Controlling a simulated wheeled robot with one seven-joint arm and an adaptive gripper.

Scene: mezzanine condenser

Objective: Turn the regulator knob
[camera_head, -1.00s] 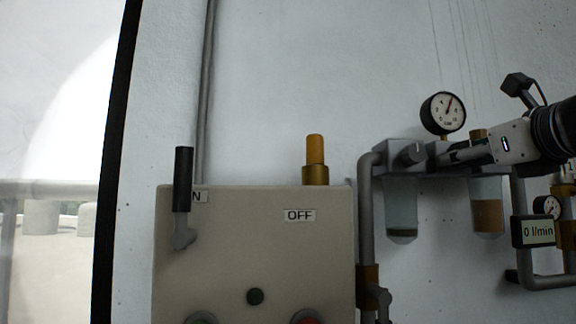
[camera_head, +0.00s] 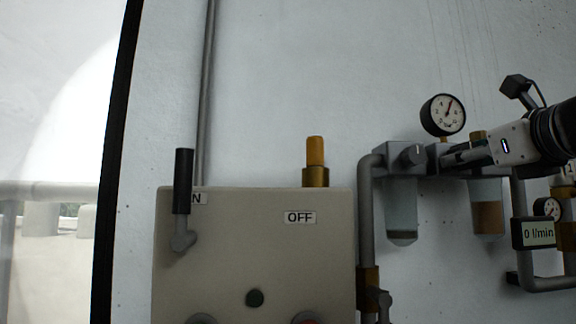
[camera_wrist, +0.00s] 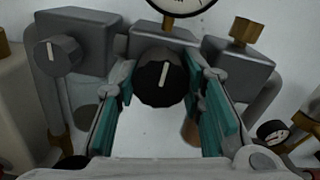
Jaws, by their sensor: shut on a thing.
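The regulator knob (camera_wrist: 158,82) is black and ribbed with a white pointer line, on the grey middle block below a round gauge. In the wrist view its line points nearly straight up, leaning slightly right. My gripper (camera_wrist: 166,88) has its teal-padded fingers on the left and right sides of the knob, shut on it. In the head view my gripper (camera_head: 458,157) reaches in from the right to the middle block, and the knob is hidden behind the fingers. The pressure gauge (camera_head: 443,115) has a red needle pointing up and slightly right.
A grey knob (camera_wrist: 60,54) sits on the block to the left; it also shows in the head view (camera_head: 412,156). A brass fitting (camera_wrist: 245,32) tops the right block. The flow display (camera_head: 533,233) reads 0 l/min. A beige switch box (camera_head: 255,250) stands left of the pipe.

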